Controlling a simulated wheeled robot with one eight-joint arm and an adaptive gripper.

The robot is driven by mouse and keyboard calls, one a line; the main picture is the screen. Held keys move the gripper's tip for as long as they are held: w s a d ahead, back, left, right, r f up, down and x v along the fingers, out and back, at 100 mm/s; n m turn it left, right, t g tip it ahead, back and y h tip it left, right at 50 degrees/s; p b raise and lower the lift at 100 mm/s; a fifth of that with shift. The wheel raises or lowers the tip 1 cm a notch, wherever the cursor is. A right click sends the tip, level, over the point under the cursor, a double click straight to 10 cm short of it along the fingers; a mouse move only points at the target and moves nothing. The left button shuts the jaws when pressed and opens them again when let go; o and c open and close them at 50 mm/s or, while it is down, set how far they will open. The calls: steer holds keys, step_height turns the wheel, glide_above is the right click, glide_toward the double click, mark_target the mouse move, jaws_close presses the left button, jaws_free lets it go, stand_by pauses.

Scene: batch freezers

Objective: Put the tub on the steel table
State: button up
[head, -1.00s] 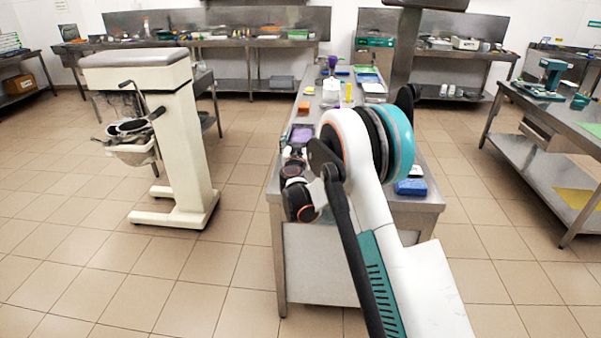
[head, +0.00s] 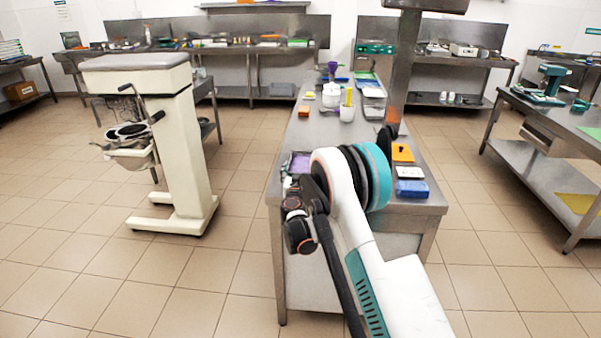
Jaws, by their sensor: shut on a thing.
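A small grey tub with purple in it (head: 300,163) shows just beyond my wrist, over the near left end of the central steel table (head: 425,207). My gripper (head: 289,182) is mostly hidden behind my own dark wrist joints; the little that shows is at the tub's near left side. It is shut on the tub. Whether the tub touches the table top or hangs above it, I cannot tell.
A blue box (head: 412,189), an orange block (head: 303,111), a white container (head: 331,95) and a white cup (head: 347,114) stand on the central table. A cream machine (head: 180,145) stands to the left. Another steel table (head: 545,120) is at right. Floor between is clear.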

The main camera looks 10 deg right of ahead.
steer(key=o, duration=1.6)
